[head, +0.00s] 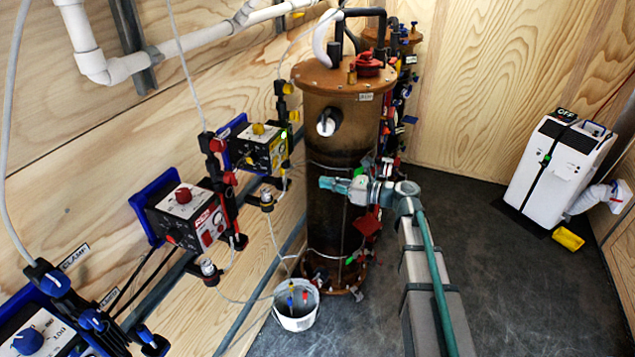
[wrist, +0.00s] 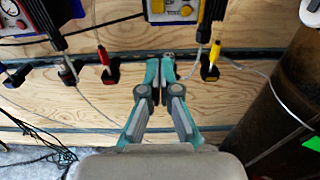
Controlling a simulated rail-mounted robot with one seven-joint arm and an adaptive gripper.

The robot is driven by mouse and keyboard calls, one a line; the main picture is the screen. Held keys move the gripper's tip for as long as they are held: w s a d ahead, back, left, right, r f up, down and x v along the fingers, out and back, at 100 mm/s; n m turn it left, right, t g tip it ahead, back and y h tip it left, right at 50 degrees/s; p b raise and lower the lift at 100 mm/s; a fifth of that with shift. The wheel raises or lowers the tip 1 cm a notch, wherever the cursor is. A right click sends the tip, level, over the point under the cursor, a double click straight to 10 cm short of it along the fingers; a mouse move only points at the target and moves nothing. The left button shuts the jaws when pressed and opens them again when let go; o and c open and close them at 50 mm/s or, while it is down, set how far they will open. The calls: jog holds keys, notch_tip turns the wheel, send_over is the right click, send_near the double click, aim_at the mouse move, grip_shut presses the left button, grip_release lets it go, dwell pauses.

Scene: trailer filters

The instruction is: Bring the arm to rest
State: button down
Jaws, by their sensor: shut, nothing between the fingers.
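My gripper (head: 330,184) is in front of the brown cylindrical filter tank (head: 330,225) in the head view, at about the tank's mid-height. My arm reaches in from the lower right. In the wrist view my gripper (wrist: 160,64) has its teal and grey fingers together, with nothing between them. It points toward the plywood wall (wrist: 110,95), between a red-handled valve (wrist: 104,60) on the left and a yellow-handled valve (wrist: 213,55) on the right. I cannot tell the exact gap to the wall; no contact shows.
Control boxes with a red knob (head: 184,194) and a yellow knob (head: 258,129) hang on the left wall. A white bucket (head: 296,305) stands at the tank's foot. A white machine (head: 557,170) and yellow tray (head: 568,239) stand right. The dark floor (head: 520,300) between is clear.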

jog(key=shift+d, duration=0.1)
dwell(0.5)
jog(key=s+d+f+n+g+h, duration=0.25)
jog(key=s+f+n, duration=0.25)
jog(key=f, duration=0.6)
jog(key=s+d+f+n+g+h, duration=0.1)
jog(key=s+d+f+n+h, duration=0.35)
jog(key=f, duration=0.65)
jog(key=s+d+f+n+g+h, duration=0.1)
jog(key=s+d+f+n+h, duration=0.15)
jog(key=s+f+n, duration=0.6)
jog(key=s+d+f+n+g+h, duration=0.1)
jog(key=s+d+f+g+h, duration=0.1)
jog(key=s+f, duration=0.5)
jog(key=s+d+f+n+g+h, duration=0.1)
jog(key=s+d+f, duration=0.4)
jog(key=s, duration=1)
jog(key=s+d+f+n+g+h, duration=0.1)
jog(key=s+d+f+g+h, duration=0.3)
jog(key=s+f, duration=0.4)
jog(key=s, duration=0.3)
jog(key=shift+s+f, duration=0.25)
jog(key=shift+f, duration=0.05)
